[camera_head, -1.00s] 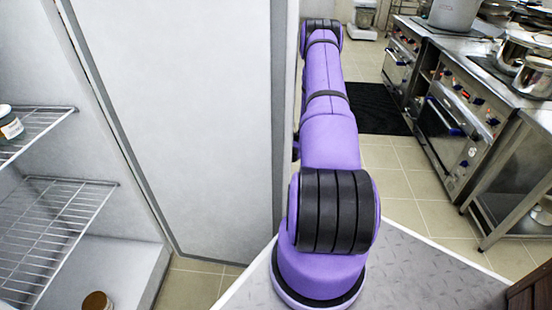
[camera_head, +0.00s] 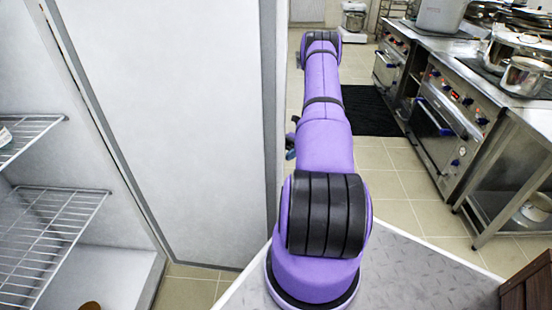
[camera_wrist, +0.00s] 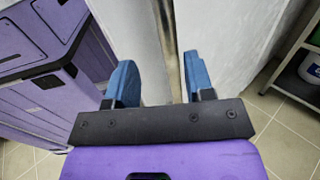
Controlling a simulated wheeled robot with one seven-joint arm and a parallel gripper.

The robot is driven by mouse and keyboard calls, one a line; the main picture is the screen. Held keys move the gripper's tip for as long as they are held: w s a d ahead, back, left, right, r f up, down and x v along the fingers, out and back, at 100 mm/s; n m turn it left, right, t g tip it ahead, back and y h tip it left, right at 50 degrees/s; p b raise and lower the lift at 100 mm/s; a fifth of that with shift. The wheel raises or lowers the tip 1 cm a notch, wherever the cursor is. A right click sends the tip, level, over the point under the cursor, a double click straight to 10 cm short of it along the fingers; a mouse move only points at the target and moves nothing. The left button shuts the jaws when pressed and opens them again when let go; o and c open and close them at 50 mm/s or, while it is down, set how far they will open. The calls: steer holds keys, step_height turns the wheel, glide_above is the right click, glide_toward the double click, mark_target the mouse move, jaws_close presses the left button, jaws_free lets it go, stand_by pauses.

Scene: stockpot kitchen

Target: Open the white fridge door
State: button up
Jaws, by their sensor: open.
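The white fridge door (camera_head: 165,120) stands open in the head view, with its grey-edged inner panel facing me. The fridge's inside, with wire shelves (camera_head: 50,220), shows at the left. My arm reaches forward along the door's right edge. My gripper (camera_wrist: 158,80) is open in the wrist view, with its two blue fingers spread apart. A pale upright panel and a narrow metallic strip (camera_wrist: 167,45) show between and beyond the fingers. I cannot tell whether the strip is the door's handle or its edge, or whether the fingers touch it. The gripper is mostly hidden behind my arm in the head view.
Steel ovens (camera_head: 440,125) with pots on top line the right side. A steel table (camera_head: 510,180) stands nearer on the right.

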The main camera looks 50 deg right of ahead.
steer(key=shift+s+d, duration=0.15)
steer(key=shift+d, duration=0.85)
steer(key=shift+s+d, duration=0.1)
steer(key=shift+d, duration=0.9)
